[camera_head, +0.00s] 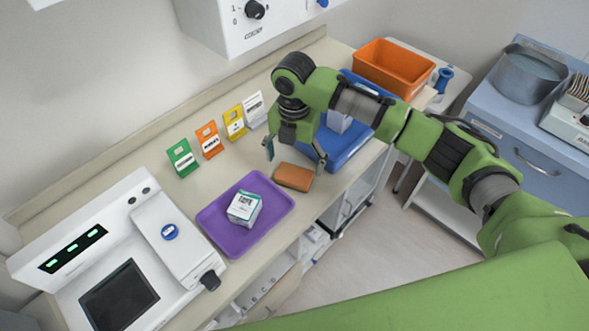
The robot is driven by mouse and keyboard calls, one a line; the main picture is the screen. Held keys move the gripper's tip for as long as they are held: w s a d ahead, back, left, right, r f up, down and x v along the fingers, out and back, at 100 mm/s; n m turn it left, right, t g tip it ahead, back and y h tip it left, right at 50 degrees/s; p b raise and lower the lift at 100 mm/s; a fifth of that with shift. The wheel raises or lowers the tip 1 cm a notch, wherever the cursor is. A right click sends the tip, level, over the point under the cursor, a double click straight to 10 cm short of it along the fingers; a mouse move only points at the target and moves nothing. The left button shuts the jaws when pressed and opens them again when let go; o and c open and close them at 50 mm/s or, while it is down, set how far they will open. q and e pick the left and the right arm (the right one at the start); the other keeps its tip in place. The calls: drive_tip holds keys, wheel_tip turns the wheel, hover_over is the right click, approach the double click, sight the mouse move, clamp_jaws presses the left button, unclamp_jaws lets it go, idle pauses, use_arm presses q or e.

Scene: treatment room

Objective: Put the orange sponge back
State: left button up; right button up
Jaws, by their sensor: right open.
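The orange sponge (293,177) lies flat on the beige counter, between the purple tray and the blue tray. My right gripper (294,158) is open and points down just above and behind the sponge, with one finger on the left and one by its right end. Nothing shows between the fingers, and I cannot tell whether the right finger touches the sponge. My left gripper is not in view.
A purple tray (215,216) holds a white and green box (244,207). A blue tray (349,153) holds a white item, partly hidden by my arm. An orange bin (394,68) stands behind. Several coloured cards (208,140) line the counter's back. A white machine (115,255) stands left.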

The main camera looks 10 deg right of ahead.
sight(294, 174)
wheel_tip(294, 174, up, 8)
drive_tip(key=b, duration=0.1)
idle(0.6)
